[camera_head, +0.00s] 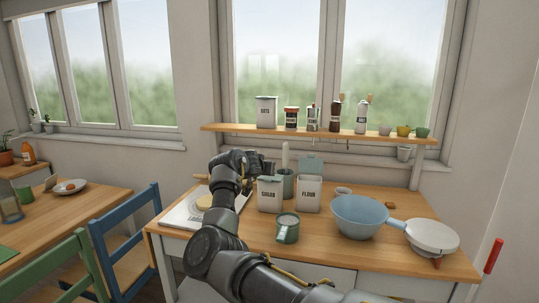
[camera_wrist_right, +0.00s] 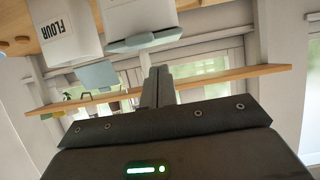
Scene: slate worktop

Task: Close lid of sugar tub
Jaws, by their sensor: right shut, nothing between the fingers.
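The sugar tub (camera_head: 270,195) is a white square tub with a dark SUGAR label, upright on the wooden counter. In the right wrist view its pale body (camera_wrist_right: 138,17) is at the top, with the grey-green lid (camera_wrist_right: 145,42) close along its rim; I cannot tell whether the lid is fully down. My right gripper (camera_head: 268,165) is above and just behind the tub's top in the head view, partly hiding the lid area. Its fingers (camera_wrist_right: 158,88) are together and empty, apart from the lid in the wrist view. My left gripper is not in view.
The flour tub (camera_head: 309,195) stands just right, its blue-green lid (camera_head: 311,165) raised. A wooden shelf (camera_head: 225,128) with jars runs behind. An open book (camera_head: 187,212) lies left.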

